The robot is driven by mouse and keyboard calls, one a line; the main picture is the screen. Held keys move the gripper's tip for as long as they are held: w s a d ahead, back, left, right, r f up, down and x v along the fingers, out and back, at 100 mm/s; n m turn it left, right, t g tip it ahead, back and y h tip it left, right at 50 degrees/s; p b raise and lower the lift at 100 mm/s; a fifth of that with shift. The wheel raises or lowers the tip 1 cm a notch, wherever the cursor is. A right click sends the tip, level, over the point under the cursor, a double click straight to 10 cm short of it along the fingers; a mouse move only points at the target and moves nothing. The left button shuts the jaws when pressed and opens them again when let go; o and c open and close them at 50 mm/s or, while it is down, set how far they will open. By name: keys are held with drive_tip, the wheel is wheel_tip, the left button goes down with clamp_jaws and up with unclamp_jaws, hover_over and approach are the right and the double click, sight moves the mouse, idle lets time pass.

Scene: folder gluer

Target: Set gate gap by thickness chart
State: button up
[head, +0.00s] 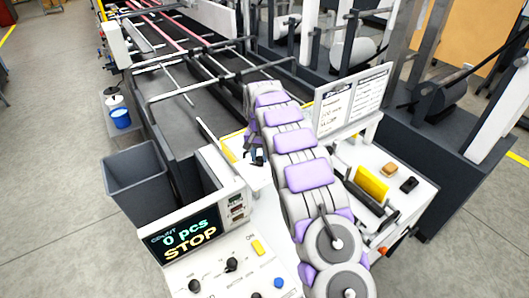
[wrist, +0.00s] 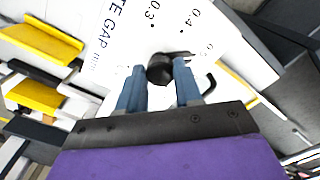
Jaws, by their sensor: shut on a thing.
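The gate gap dial (wrist: 170,22) is a white plate with black print, including "0.3" and "0.4", in the wrist view. A black knob (wrist: 160,67) sits on it, with a dark curved bar beside it. My gripper (wrist: 159,76) has its two blue fingers on either side of the knob and is shut on it. In the head view my gripper (head: 257,155) is small at the white-and-yellow panel, partly hidden by my arm. The thickness chart (head: 352,102) is a white board of printed sheets to the right of my arm; its lines are too small to read.
A control panel (head: 190,234) reads "0 pcs STOP" and carries knobs and buttons. A grey bin (head: 137,180) stands to the left. A yellow block (head: 371,184) and small items lie on the white table (head: 411,205) at right. Belts and rails run behind.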

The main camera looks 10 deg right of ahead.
drive_tip(key=shift+d, duration=0.1)
drive_tip(key=o, duration=1)
drive_tip(key=shift+d, duration=0.1)
drive_tip(key=shift+o, duration=0.2)
